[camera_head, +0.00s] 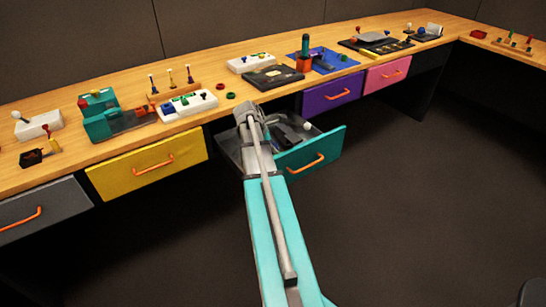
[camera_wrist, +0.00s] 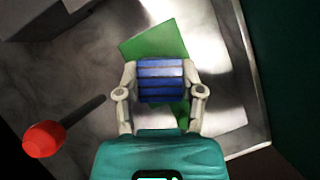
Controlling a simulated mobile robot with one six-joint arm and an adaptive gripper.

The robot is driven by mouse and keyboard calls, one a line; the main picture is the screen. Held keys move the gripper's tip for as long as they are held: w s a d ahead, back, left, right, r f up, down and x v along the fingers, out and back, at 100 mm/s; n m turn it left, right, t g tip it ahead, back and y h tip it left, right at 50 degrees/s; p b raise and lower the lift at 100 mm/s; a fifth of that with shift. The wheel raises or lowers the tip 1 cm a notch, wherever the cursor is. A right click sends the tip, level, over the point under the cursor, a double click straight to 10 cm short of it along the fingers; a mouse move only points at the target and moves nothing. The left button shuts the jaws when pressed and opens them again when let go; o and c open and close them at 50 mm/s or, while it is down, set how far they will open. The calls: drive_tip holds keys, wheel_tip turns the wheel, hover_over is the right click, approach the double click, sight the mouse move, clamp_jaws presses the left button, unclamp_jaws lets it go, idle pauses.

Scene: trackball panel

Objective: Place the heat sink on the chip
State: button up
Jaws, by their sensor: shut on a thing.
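A blue finned block, which looks like the heat sink (camera_wrist: 160,88), sits between the two pale fingers of my gripper (camera_wrist: 162,76) in the wrist view. The fingers are shut on its left and right sides. A flat green piece (camera_wrist: 150,42) shows behind and below the block, partly covered by it; I cannot tell whether the block touches it. In the head view my gripper (camera_head: 247,112) is at the open teal drawer, near the desk edge, and its fingers and load are too small to make out. I cannot make out the chip for certain in either view.
The teal drawer (camera_head: 318,152) is pulled out and holds dark items and a pale ball. A red knob on a dark stem (camera_wrist: 45,138) lies at lower left in the wrist view. A black panel (camera_head: 272,77) and a white switch board (camera_head: 187,104) stand on the wooden desk.

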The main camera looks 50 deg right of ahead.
drive_tip(key=shift+f, duration=0.1)
drive_tip(key=shift+f+b, duration=1.8)
drive_tip(key=shift+b, duration=0.1)
drive_tip(key=shift+f, duration=0.15)
drive_tip(key=o, duration=1.2)
drive_tip(key=shift+c, duration=0.2)
drive_tip(key=shift+r, duration=0.2)
drive_tip(key=p+v, duration=0.4)
drive_tip(key=v, duration=0.1)
drive_tip(key=shift+r+p, duration=0.15)
drive_tip(key=shift+p, duration=0.15)
drive_tip(key=p+v, duration=0.6)
drive_tip(key=shift+a+r, duration=0.25)
drive_tip(key=shift+r, duration=0.1)
drive_tip(key=shift+w, duration=0.1)
